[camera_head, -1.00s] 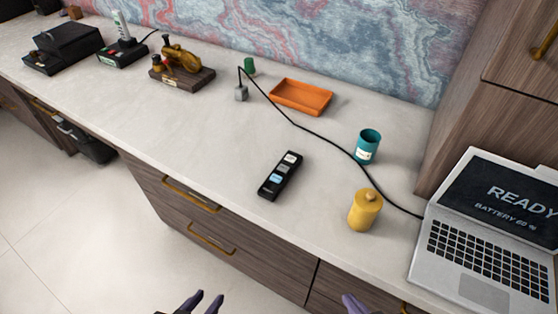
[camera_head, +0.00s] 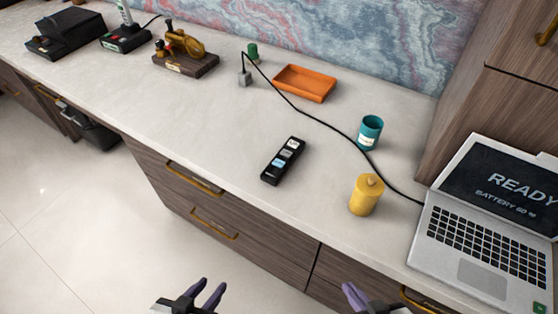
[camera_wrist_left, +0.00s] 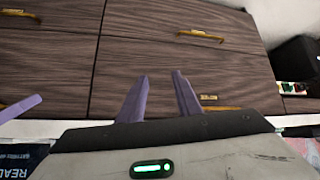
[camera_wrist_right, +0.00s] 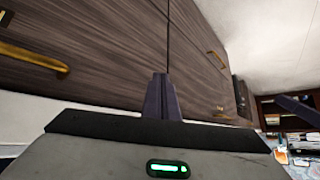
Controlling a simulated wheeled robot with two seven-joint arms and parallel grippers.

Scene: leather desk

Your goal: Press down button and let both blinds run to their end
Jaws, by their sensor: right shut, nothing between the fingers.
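A black remote (camera_head: 284,160) with pale and light-blue buttons lies on the pale countertop, near the middle of the head view. No blinds show in any view. My left gripper (camera_head: 211,291) is low in the head view, in front of the drawers and apart from the counter. Its two purple fingers stand apart with nothing between them, as the left wrist view (camera_wrist_left: 162,95) also shows. My right gripper (camera_head: 352,292) is at the bottom, right of the left one. In the right wrist view its fingers (camera_wrist_right: 161,90) are together and hold nothing.
A yellow canister (camera_head: 366,195), a teal cup (camera_head: 370,132) and an open laptop (camera_head: 487,225) stand right of the remote. A black cable (camera_head: 310,113) runs behind it to the laptop. An orange tray (camera_head: 305,83) is farther back.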

